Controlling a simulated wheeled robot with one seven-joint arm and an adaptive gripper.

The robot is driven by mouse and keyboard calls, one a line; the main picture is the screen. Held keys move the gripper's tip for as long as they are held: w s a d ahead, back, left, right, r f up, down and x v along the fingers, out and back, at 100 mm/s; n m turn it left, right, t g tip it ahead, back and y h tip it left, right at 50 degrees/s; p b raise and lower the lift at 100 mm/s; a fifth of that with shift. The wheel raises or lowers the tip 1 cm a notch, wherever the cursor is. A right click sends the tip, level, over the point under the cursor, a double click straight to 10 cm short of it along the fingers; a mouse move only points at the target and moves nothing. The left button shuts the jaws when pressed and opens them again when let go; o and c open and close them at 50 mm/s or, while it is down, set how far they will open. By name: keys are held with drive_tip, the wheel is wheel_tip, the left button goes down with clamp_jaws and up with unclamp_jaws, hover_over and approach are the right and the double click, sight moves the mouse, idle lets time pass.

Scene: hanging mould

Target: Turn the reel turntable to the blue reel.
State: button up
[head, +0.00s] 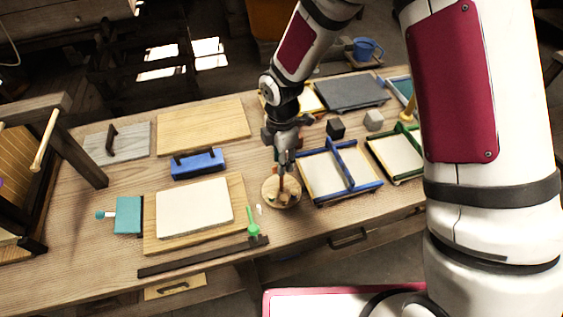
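A small round wooden turntable (270,199) lies on the bench near its front edge, in the middle of the head view. Small brown and tan pieces stand on it; I cannot make out a blue reel among them. My gripper (283,166) points down directly over the turntable, with its tips close to a brown upright piece there. Whether the tips touch or hold that piece is too small to tell. The gripper partly hides the turntable's far side.
A blue-edged frame (322,149) stands close on the right, with a green-edged frame (397,154) beyond. A white sheet on a board (194,208), a blue block (198,164) and a green tool (253,222) lie left. A dark bar (203,257) lies along the front edge.

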drive_tip(key=shift+f, duration=0.8)
drive_tip(key=shift+c, duration=0.6)
clamp_jaws()
